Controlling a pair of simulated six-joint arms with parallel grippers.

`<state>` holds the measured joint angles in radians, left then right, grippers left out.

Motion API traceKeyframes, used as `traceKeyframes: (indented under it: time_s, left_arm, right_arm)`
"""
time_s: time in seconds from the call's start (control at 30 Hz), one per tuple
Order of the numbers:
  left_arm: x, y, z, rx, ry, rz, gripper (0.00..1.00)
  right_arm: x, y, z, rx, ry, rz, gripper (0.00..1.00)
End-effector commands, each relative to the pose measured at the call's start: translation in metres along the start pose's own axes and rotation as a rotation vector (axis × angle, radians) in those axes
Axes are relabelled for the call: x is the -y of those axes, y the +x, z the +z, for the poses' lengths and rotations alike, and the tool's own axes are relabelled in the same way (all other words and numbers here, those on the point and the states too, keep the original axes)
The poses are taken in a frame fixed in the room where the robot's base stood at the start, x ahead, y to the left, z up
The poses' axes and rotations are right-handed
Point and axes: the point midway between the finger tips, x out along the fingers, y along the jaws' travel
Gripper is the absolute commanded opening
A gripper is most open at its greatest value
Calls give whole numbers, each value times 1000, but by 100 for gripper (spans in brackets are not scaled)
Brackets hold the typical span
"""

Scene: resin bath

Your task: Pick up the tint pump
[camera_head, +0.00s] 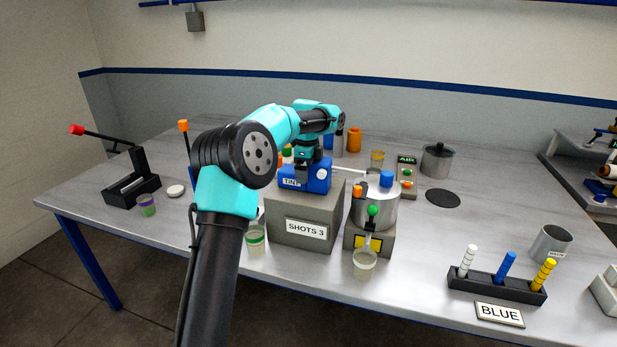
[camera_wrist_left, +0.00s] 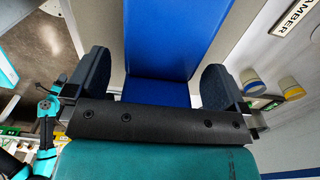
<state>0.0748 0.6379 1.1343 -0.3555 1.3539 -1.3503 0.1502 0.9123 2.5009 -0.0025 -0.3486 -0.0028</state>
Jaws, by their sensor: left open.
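The tint pump (camera_head: 318,180) is a blue block with a "TINT" label. It sits on top of a grey block labelled "SHOTS 3" (camera_head: 290,206). My left gripper (camera_head: 302,170) is above it, pointing down, and partly hides it. In the left wrist view the blue pump (camera_wrist_left: 160,45) lies between the two dark fingers of my open left gripper (camera_wrist_left: 155,82), with a visible gap on each side. I cannot tell whether either finger touches it.
Right of the block stands a metal pot (camera_head: 372,205) with coloured knobs; a clear cup (camera_head: 364,262) is in front. Another cup (camera_head: 255,238) stands close left of the block. A black rack (camera_head: 496,284) with coloured sticks and a "BLUE" sign (camera_head: 499,314) are at front right.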

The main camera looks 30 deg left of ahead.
Motion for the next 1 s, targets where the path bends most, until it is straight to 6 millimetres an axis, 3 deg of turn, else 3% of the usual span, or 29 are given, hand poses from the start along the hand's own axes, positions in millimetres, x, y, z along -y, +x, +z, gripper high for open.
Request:
traceKeyframes:
  time_s: [0.27, 0.93, 1.0]
  left_arm:
    - [0, 0, 0, 0, 0, 0, 100]
    - [0, 0, 0, 0, 0, 1, 37]
    - [0, -1, 0, 0, 0, 0, 36]
  right_arm:
    - [0, 0, 0, 0, 0, 0, 43]
    - [0, 0, 0, 0, 0, 0, 43]
    - [0, 0, 0, 0, 0, 0, 43]
